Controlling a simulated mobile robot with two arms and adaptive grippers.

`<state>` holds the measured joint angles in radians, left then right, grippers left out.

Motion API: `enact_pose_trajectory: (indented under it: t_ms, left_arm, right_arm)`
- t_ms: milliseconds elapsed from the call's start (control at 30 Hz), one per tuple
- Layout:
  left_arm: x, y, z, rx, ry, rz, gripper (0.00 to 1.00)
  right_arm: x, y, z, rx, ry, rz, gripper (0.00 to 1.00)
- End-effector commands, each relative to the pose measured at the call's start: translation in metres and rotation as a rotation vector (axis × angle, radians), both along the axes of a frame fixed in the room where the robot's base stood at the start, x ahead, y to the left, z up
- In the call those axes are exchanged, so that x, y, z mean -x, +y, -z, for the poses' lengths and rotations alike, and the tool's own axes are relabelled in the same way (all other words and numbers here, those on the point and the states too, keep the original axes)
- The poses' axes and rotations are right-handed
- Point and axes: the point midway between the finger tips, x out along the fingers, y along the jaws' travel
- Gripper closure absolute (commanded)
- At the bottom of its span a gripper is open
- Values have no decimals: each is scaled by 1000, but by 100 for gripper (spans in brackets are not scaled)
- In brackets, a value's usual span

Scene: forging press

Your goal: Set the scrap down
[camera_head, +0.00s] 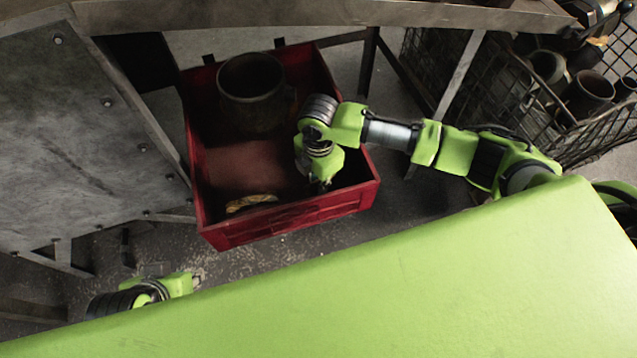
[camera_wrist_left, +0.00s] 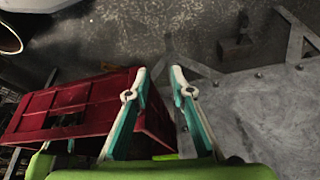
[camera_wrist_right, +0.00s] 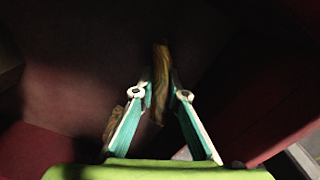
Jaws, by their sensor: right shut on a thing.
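The red crate (camera_head: 285,218) stands on the floor, and my right gripper (camera_head: 325,184) points down inside it near its right wall. In the right wrist view my right gripper (camera_wrist_right: 161,93) is shut on a narrow brown piece of scrap (camera_wrist_right: 160,66), over the crate's dark inside. In the head view this piece is hidden or too dark to tell. A curved yellowish piece (camera_head: 250,202) lies in the crate near its front wall. My left gripper (camera_wrist_left: 160,75) is open and empty; the red crate (camera_wrist_left: 70,107) shows beyond it.
A dark metal pot (camera_head: 252,92) stands in the crate's back left. A grey metal panel (camera_head: 80,130) is at the left. A wire basket (camera_head: 520,100) with several metal parts stands at the right. A beam (camera_head: 330,13) crosses the back.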

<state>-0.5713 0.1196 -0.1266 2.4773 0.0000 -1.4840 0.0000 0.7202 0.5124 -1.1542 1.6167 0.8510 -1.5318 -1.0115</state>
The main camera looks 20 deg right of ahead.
Motion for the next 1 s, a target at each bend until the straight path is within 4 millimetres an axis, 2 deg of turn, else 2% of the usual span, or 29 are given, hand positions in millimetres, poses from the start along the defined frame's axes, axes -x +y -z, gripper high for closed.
enact_pose_trajectory:
  t_ms: [167,667,700,767,1000]
  left_arm:
    - [0,0,-1,0,1,0,78]
    - [10,3,2,-8,40,-4,78]
    - [10,3,2,-8,40,-4,78]
    - [10,3,2,-8,40,-4,78]
    - [10,3,2,-8,40,-4,78]
  right_arm:
    - [0,0,-2,0,-1,0,100]
    - [0,0,10,-1,0,1,100]
    - [0,0,11,0,0,1,82]
    - [0,0,11,0,0,1,70]
    - [0,0,10,0,0,1,70]
